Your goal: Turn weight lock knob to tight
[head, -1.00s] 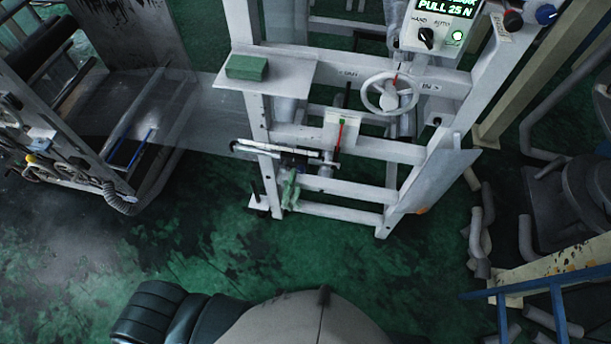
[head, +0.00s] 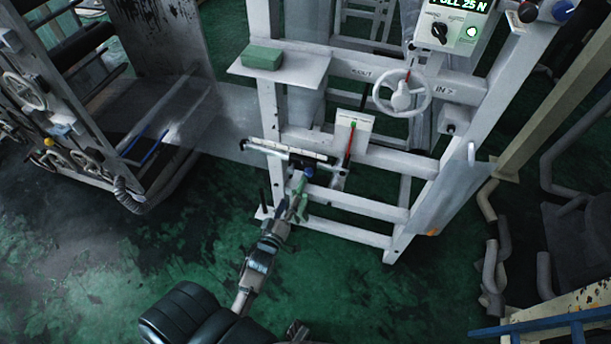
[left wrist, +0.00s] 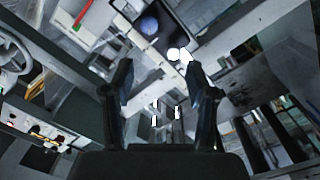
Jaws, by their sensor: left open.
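A round blue knob (head: 309,172) sits on a dark block (head: 290,167) under the white graduated bar (head: 290,150) on the frame's left side. In the left wrist view the blue knob (left wrist: 148,25) shows on the dark plate, above and between the fingertips. My left gripper (head: 299,190) reaches up from below, just short of the knob in the head view. In the left wrist view my left gripper (left wrist: 157,75) has its two fingers apart with nothing between them. I cannot make out tight or loose marks on the knob.
A white handwheel (head: 402,94) and a small panel with a red pointer (head: 349,145) are to the right. A shelf with a green block (head: 262,58) overhangs above. A control box (head: 452,25) is at top right. The frame's lower rails (head: 350,205) lie beside my arm.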

